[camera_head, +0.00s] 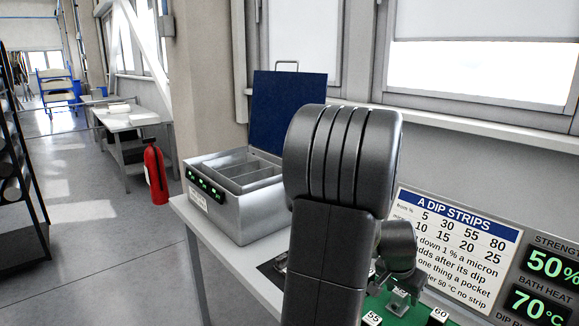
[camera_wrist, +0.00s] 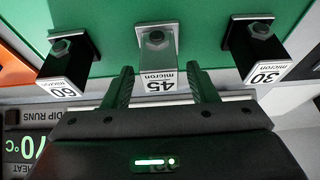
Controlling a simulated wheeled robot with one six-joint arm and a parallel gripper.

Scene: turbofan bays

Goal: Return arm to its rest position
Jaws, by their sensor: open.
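In the wrist view my gripper (camera_wrist: 163,85) is open, its two dark fingers apart and pointing at a green board (camera_wrist: 190,20). A light grey block labelled 45 micron (camera_wrist: 157,52) stands on the board, its label between the fingertips, with gaps on both sides. Dark blocks labelled 60 (camera_wrist: 68,55) and 30 (camera_wrist: 258,50) flank it. In the head view my arm is raised across the middle and hides part of the bench.
A metal box (camera_head: 245,215) with compartments and an open blue lid (camera_head: 285,115) stands on the bench, left of my arm. A dip strips sign (camera_head: 455,245) and green displays (camera_head: 553,263) stand at the right. A fire extinguisher (camera_head: 155,175) and clear floor lie left.

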